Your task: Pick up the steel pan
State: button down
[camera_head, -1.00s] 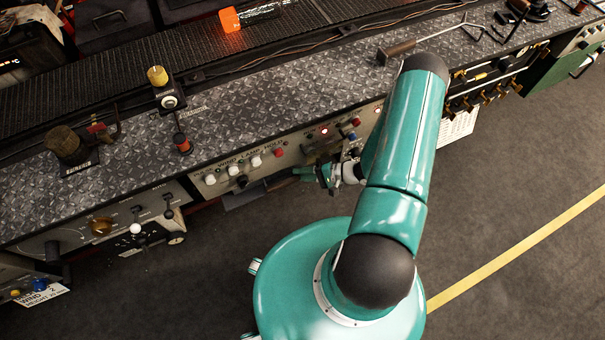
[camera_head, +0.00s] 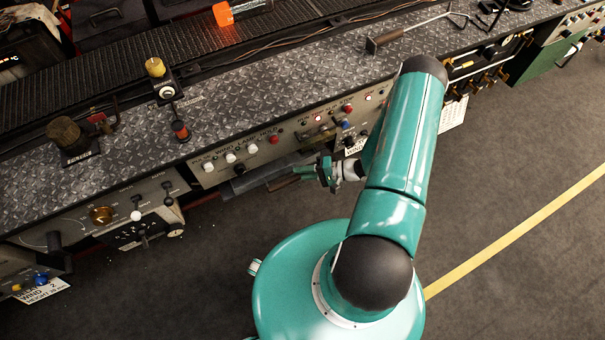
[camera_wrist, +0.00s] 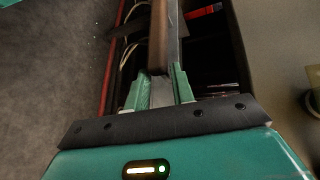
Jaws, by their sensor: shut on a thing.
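The steel pan (camera_head: 250,179) shows as a grey flat shape under the front panel of the bench, left of my gripper. A brown handle (camera_head: 283,181) reaches from it toward my gripper (camera_head: 323,173). In the wrist view my gripper (camera_wrist: 160,82) is shut on this brown handle (camera_wrist: 157,40), with a grey metal strip (camera_wrist: 174,35) beside it. The fingers sit on either side of the handle's near end. Most of the pan lies outside the wrist view. I cannot tell whether the pan rests on anything.
The long bench (camera_head: 240,110) runs across the view, its panel of coloured knobs (camera_head: 252,148) close above the pan. Open floor (camera_head: 510,150) with a yellow line (camera_head: 520,235) is at right.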

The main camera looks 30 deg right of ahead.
jog(key=c, duration=1.1)
grip_release()
jog(key=shift+w, duration=0.1)
jog(key=v, duration=1.4)
